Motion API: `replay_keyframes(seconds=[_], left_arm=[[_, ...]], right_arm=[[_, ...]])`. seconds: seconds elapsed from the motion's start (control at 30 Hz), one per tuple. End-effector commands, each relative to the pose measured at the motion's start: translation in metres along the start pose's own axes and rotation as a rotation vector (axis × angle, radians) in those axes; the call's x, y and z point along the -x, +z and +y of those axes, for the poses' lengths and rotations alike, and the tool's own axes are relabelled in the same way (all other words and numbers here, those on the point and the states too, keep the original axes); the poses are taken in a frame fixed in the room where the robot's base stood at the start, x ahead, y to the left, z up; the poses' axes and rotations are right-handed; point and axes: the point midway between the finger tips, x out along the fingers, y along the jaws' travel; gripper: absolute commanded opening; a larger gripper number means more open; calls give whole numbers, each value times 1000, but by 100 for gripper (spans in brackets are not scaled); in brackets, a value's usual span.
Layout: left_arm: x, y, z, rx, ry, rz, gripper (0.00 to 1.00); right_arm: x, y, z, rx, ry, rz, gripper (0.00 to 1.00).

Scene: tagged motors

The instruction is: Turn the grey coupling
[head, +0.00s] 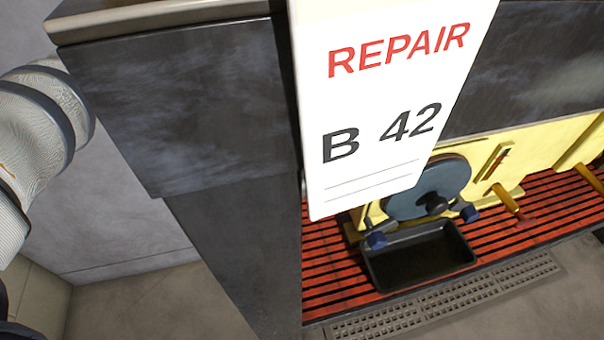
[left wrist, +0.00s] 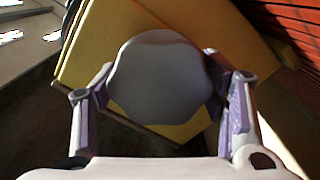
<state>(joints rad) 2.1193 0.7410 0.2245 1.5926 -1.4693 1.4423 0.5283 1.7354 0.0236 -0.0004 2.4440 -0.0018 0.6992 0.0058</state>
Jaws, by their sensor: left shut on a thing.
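In the left wrist view, the grey coupling (left wrist: 160,90) is a round, slightly lobed disc in front of a yellow body (left wrist: 110,35). My left gripper (left wrist: 160,75) has one finger on each side of it and is shut on its rim. In the head view my left arm (head: 35,140) comes in at the left edge, and its gripper does not show there. The grey coupling held by it cannot be picked out in the head view. My right gripper is in neither view.
A white tag (head: 375,170) reading REPAIR B 42 hangs close in the head view, hiding part of a yellow motor (head: 550,155) with a blue-grey disc (head: 428,190). A dark panel (head: 180,100) stands at left. A black tray (head: 420,262) lies on red slats (head: 325,262).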

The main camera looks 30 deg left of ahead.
Motion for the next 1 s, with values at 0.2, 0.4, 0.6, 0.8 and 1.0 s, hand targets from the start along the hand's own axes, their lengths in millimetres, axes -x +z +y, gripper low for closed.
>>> replay_keyframes(seconds=[0.2, 0.4, 0.6, 0.8, 1.0], left_arm=[[0, 1, 0, 201, 0, -4, 38], [0, 1, 0, 392, -1, -3, 38], [0, 1, 0, 583, -2, -3, 38], [0, 2, 0, 773, -2, -4, 38], [0, 2, 0, 963, -3, -5, 38]], right_arm=[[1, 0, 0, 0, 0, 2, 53], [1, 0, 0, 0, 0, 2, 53], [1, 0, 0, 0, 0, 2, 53], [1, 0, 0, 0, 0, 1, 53], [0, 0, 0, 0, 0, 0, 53]])
